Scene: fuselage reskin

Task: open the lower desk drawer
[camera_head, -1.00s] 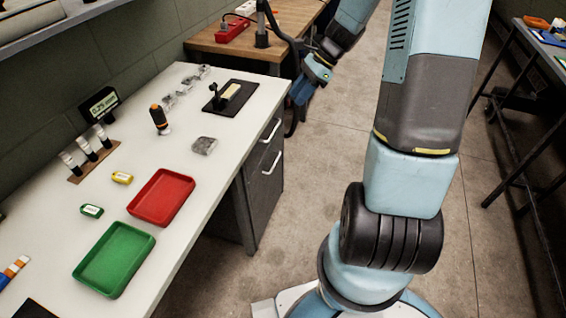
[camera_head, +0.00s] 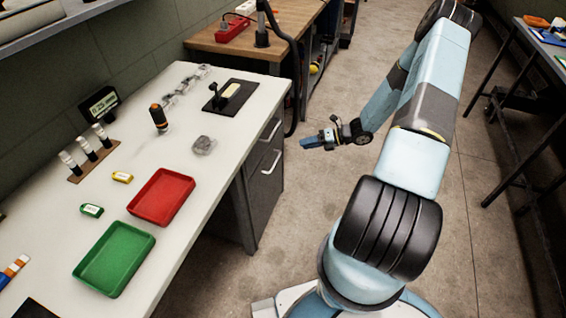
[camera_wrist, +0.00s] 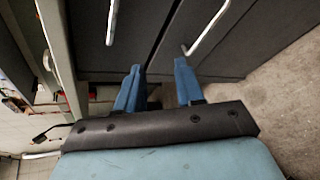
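The desk's lower drawer (camera_head: 262,196) has a dark front and looks closed. Its pale bar handle (camera_head: 272,163) sits below the upper drawer's handle (camera_head: 271,129). In the wrist view, which is turned, the lower handle (camera_wrist: 207,27) is on the right and the upper handle (camera_wrist: 111,22) on the left. My gripper (camera_head: 303,143) is in the aisle to the right of the drawer fronts, apart from both handles. Its two blue fingers are spread and empty in the wrist view (camera_wrist: 159,68), pointing at the drawer fronts.
The white desktop (camera_head: 205,235) holds a red tray (camera_head: 162,197), a green tray (camera_head: 114,259) and small items. A wooden bench (camera_head: 285,25) with a hanging black cable stands behind. A dark-framed table (camera_head: 520,100) is at right. The floor between is clear.

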